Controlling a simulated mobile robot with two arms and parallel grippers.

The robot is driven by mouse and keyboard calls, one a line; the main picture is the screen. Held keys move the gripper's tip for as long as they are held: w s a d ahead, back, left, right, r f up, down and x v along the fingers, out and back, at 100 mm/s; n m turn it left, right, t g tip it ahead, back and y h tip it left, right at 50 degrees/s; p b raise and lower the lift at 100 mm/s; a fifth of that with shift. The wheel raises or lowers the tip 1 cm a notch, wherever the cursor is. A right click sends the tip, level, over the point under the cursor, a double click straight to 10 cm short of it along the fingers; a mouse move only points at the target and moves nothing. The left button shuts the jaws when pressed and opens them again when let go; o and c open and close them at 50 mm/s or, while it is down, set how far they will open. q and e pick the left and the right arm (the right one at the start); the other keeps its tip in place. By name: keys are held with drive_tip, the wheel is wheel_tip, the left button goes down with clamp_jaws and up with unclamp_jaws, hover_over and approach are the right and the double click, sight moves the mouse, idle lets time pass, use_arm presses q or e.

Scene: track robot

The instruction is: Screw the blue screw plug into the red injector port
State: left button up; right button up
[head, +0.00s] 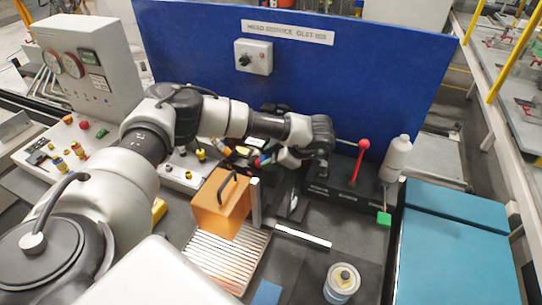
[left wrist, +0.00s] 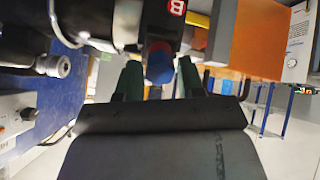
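The blue screw plug (left wrist: 160,75) shows in the left wrist view, with the red injector port (left wrist: 161,48) directly above it in the picture. The two seem to meet, but I cannot tell how deep the plug sits. My left gripper (left wrist: 161,78) has its two dark green fingers on either side of the plug. The plug nearly fills the space between them, and I cannot tell whether they touch it. In the head view my left gripper (head: 267,157) is behind the orange block, at a cluster of small red and blue parts. My right gripper is not in view.
An orange block (head: 221,203) with a black handle stands close in front of the gripper. A black base with a red-knobbed lever (head: 363,146) and a white bottle (head: 396,158) are to the right. A blue panel (head: 330,85) closes the back. A can (head: 341,284) stands in front.

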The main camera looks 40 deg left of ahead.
use_arm(q)
drive_tip(key=o, duration=0.4)
drive_tip(key=shift+d+r, duration=0.1)
drive_tip(key=shift+d, duration=0.05)
drive_tip(key=b+v, duration=0.2)
drive_tip(key=v, duration=0.8)
drive_tip(key=shift+w+d+r+b, duration=0.1)
drive_tip(key=shift+b, duration=0.25)
